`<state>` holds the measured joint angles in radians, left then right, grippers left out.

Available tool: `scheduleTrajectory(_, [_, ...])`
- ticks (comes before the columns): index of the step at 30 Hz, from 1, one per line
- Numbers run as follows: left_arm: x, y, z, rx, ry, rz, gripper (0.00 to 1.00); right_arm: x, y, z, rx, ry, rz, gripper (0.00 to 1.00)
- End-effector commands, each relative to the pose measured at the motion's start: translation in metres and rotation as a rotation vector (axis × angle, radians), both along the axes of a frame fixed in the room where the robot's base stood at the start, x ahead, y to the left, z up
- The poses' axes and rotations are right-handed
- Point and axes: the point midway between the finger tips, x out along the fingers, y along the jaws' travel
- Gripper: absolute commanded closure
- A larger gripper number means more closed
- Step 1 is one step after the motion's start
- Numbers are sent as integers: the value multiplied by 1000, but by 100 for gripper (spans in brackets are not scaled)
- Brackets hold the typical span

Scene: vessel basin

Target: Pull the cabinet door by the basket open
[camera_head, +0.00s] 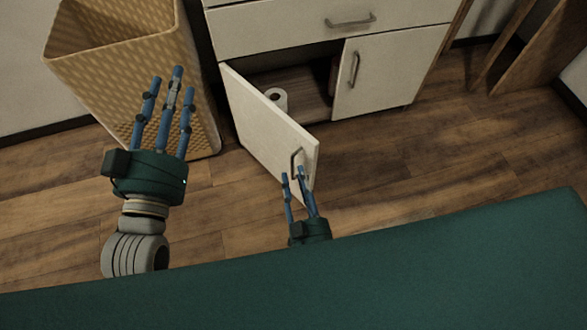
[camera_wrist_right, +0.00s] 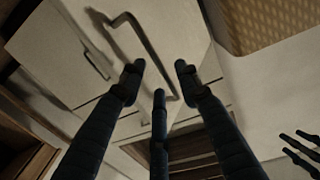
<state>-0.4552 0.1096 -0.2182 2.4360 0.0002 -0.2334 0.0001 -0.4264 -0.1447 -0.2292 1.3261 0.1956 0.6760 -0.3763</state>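The white cabinet door by the basket (camera_head: 262,128) stands swung out wide, hinged on its basket side. Its grey bar handle (camera_head: 297,158) is near the free edge. My right gripper (camera_head: 293,173) is at this handle, its fingers spread. In the right wrist view the handle (camera_wrist_right: 140,38) runs down between the spread fingertips (camera_wrist_right: 158,75); whether they touch it I cannot tell. My left gripper (camera_head: 173,84) is open and empty, in front of the basket and apart from the door. Its fingers also show at the right edge of the wrist view (camera_wrist_right: 300,150).
The tan woven basket (camera_head: 190,95) stands left of the cabinet. A white roll (camera_head: 277,98) is inside the open compartment. The right cabinet door (camera_head: 388,75) and the drawer (camera_head: 300,28) are shut. Wooden floor (camera_head: 400,150) is clear to the right.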

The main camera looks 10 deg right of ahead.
Motion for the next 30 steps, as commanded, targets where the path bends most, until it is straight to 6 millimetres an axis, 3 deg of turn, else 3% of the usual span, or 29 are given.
scheduleTrajectory(3, [0, 0, 0, 0, -1, 0, 60, -29, 0, -1, 0, 4, 3, 67])
scheduleTrajectory(10, [0, 0, 1, 0, -1, 1, 60, -69, 0, 0, -1, 1, 4, 67])
scheduleTrajectory(15, [0, 0, 1, 0, -1, 1, 60, -81, 1, 1, -1, -1, 5, 67])
scheduleTrajectory(23, [0, 0, 1, -1, -2, 1, 60, -82, 1, 1, 0, -2, 5, 67])
scheduleTrajectory(28, [0, 0, 1, -1, -2, 1, 60, -77, 1, 0, 0, 15, 16, 97])
scheduleTrajectory(30, [0, 0, 1, 0, -2, 1, 60, -70, 1, -2, 1, 48, 37, 100])
